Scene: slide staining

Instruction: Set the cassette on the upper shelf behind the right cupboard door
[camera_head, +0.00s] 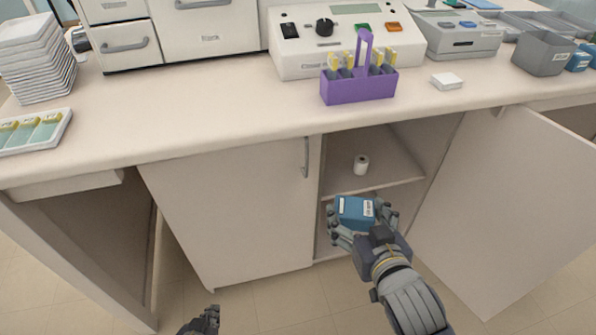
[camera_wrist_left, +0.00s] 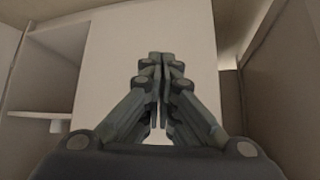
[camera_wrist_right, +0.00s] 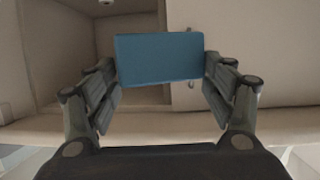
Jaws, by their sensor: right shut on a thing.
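The blue cassette (camera_head: 355,211) with a white label is held in my right gripper (camera_head: 362,222), in front of the open right cupboard. In the right wrist view the cassette (camera_wrist_right: 160,59) sits between the fingers of my right gripper (camera_wrist_right: 160,85). The right cupboard door (camera_head: 505,210) stands wide open to the right. The upper shelf (camera_head: 385,187) carries a small white roll (camera_head: 361,165). The cassette is outside the cupboard, near the shelf's front edge. My left gripper (camera_head: 207,318) is low at the bottom of the head view; in the left wrist view its fingers (camera_wrist_left: 160,90) are together and empty.
The left cupboard door (camera_head: 235,215) is closed, with a vertical handle (camera_head: 305,157). The counter (camera_head: 200,110) overhangs the cupboard. A purple slide rack (camera_head: 358,86) stands near its front edge. The upper shelf has free room around the roll.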

